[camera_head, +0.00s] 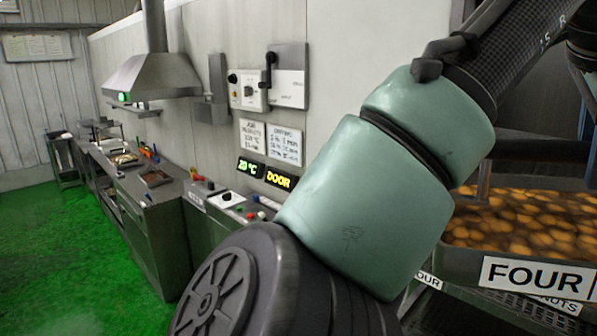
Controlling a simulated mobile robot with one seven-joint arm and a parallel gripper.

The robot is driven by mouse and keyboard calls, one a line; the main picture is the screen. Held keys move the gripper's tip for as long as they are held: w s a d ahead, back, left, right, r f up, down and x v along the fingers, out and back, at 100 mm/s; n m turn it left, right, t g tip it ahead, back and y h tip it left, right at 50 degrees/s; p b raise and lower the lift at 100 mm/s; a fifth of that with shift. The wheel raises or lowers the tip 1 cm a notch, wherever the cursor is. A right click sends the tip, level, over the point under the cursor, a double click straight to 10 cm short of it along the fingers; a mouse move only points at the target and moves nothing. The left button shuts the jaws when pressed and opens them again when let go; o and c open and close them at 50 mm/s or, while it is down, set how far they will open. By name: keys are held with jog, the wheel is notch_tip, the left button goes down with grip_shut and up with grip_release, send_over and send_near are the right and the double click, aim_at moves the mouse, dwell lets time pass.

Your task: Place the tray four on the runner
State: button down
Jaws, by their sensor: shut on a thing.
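A grey metal tray (462,264) with a white label reading FOUR is at the right edge of the head view, cut off by the frame. It holds many roundish orange-brown pieces. My own arm's large teal and black links cross the middle and upper right. Beneath the tray is a dark metal rack (470,312) with partly hidden labels, one ending in OUR. I cannot tell which part is the runner, or whether the tray touches it.
A control panel (228,199) with buttons and a DOOR display (279,180) stands along the wall behind my arm. A metal counter (150,185) runs to the far left under a hood (152,76). The green floor (60,260) at left is clear.

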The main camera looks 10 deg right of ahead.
jog(key=w+a+f+n+t+y+b, duration=0.25)
jog(key=w+f, duration=0.25)
jog(key=f, duration=0.6)
jog(key=w+a+f+n+t+y+b, duration=0.1)
jog(key=w+a+f+n+b, duration=0.25)
jog(key=f, duration=0.65)
jog(key=w+a+f+n+y+b, duration=0.15)
jog(key=a+f+n, duration=0.25)
jog(key=f, duration=0.6)
jog(key=w+a+f+n+y+b, duration=0.15)
jog(key=a+f+n, duration=0.25)
jog(key=f, duration=0.7)
jog(key=s+a+f+n+g+y+b, duration=0.1)
jog(key=s+a+f+n+y+b, duration=0.15)
jog(key=a+f, duration=0.45)
jog(key=s+a+f+n+g+y+b, duration=0.15)
jog(key=s+a+f+n, duration=0.25)
jog(key=f, duration=0.8)
jog(key=s+a+f+n+g+y+b, duration=0.1)
jog(key=s+a+f+n+y+b, duration=0.1)
jog(key=s+a+f+n, duration=0.3)
jog(key=s+a+f, duration=0.3)
jog(key=s+f, duration=0.1)
jog(key=s, duration=0.2)
jog(key=shift+a+g+y, duration=0.25)
jog(key=shift+g+y, duration=0.05)
jog(key=shift+y, duration=0.05)
jog(key=shift+w+a, duration=0.1)
jog(key=shift+w, duration=0.05)
